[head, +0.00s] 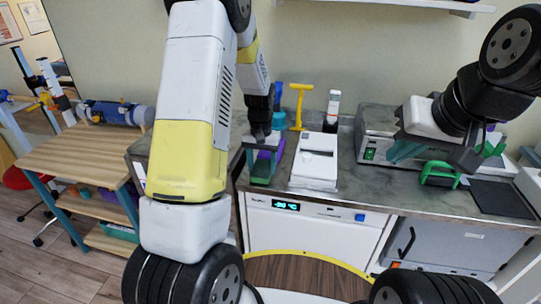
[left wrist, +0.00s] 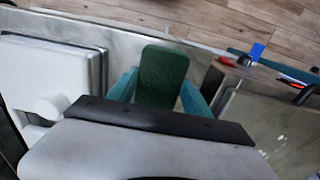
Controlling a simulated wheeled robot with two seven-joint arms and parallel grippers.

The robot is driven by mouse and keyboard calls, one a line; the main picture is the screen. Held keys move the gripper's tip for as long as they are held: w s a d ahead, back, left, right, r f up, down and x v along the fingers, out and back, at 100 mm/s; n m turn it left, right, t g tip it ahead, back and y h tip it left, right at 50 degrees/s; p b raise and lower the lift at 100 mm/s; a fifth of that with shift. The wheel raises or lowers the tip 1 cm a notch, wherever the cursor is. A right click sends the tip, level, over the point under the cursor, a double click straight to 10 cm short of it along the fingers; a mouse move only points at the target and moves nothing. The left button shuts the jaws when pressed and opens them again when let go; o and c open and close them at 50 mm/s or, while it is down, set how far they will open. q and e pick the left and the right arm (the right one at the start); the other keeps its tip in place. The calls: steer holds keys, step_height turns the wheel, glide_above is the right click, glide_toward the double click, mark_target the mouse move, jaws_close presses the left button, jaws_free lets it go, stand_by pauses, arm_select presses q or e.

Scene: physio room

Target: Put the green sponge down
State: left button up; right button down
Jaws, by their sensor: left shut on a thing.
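The green sponge (head: 261,169) is at the front edge of the grey counter (head: 345,185). In the left wrist view the dark green sponge (left wrist: 162,75) stands out between the teal fingers. My left gripper (head: 262,152), pointing down over the counter, is shut on it; the fingers also show in the left wrist view (left wrist: 160,92). I cannot tell whether the sponge touches the counter. My right gripper (head: 432,155) is over the right part of the counter, near a green-handled thing (head: 440,174); its finger gap is unclear.
A white box-like device (head: 316,160) stands just right of the sponge. A grey device (head: 375,135) is further right. A wooden table (head: 75,155) stands at left.

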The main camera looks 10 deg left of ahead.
mark_target(262, 168)
arm_select(q)
steer(key=shift+f, duration=0.2)
steer(key=shift+f, duration=0.1)
steer(key=o, duration=1.5)
steer(key=shift+c, duration=0.2)
step_height(262, 168, up, 12)
steer(key=s+r+t+h, duration=0.2)
steer(key=s+r+t, duration=0.1)
steer(key=s+r, duration=0.85)
steer(key=s+d+r+t, duration=0.2)
steer(key=s+r+t, duration=0.1)
steer(key=s, duration=0.9)
steer(key=shift+s+r, duration=0.2)
steer(key=shift+d, duration=0.1)
